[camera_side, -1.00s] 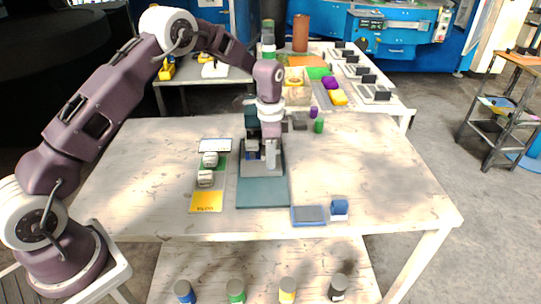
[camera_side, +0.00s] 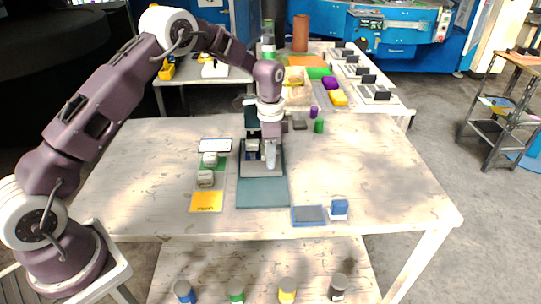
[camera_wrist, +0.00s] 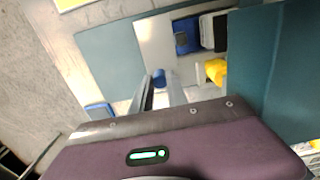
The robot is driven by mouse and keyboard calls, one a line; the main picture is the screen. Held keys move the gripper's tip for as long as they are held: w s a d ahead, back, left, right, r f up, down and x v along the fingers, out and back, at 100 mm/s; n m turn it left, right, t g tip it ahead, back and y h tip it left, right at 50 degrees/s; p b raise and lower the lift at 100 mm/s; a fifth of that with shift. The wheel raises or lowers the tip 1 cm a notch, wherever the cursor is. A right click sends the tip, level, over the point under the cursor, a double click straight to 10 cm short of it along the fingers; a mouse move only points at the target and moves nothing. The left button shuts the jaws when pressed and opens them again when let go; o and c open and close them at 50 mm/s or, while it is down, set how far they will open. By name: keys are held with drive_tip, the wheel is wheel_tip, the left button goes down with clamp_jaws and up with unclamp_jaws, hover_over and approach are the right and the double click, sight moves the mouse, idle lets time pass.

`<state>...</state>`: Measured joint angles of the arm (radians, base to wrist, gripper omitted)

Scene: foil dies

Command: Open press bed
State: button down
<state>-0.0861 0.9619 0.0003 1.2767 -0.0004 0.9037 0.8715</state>
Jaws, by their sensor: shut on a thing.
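The press stands on the table with its teal base plate (camera_side: 262,193) toward the front edge and a pale grey bed (camera_side: 247,167) behind it. Its dark teal upright part (camera_side: 251,118) rises at the back, partly hidden by my arm. My gripper (camera_side: 270,163) points down over the bed's right side. In the wrist view, my gripper (camera_wrist: 160,95) has its fingers around a small blue knob-like part (camera_wrist: 159,77). A dark blue block (camera_wrist: 186,36) and a yellow piece (camera_wrist: 215,70) show by the bed, near a large teal panel (camera_wrist: 272,70).
Left of the press lie an orange-yellow card (camera_side: 206,202), a green card (camera_side: 219,165) and two grey dies (camera_side: 206,179). A blue pad (camera_side: 308,216) and a blue-handled stamp (camera_side: 339,209) lie front right. Small green (camera_side: 319,126) and purple bottles stand behind. The table's right side is clear.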

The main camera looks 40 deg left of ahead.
idle(0.3)
drive_tip(key=s+d, duration=0.8)
drive_tip(key=shift+d, duration=0.15)
drive_tip(key=c, duration=1.6)
unclamp_jaws()
wheel_tip(320, 180, up, 7)
drive_tip(key=shift+s+r, duration=0.1)
drive_tip(key=shift+r, duration=0.1)
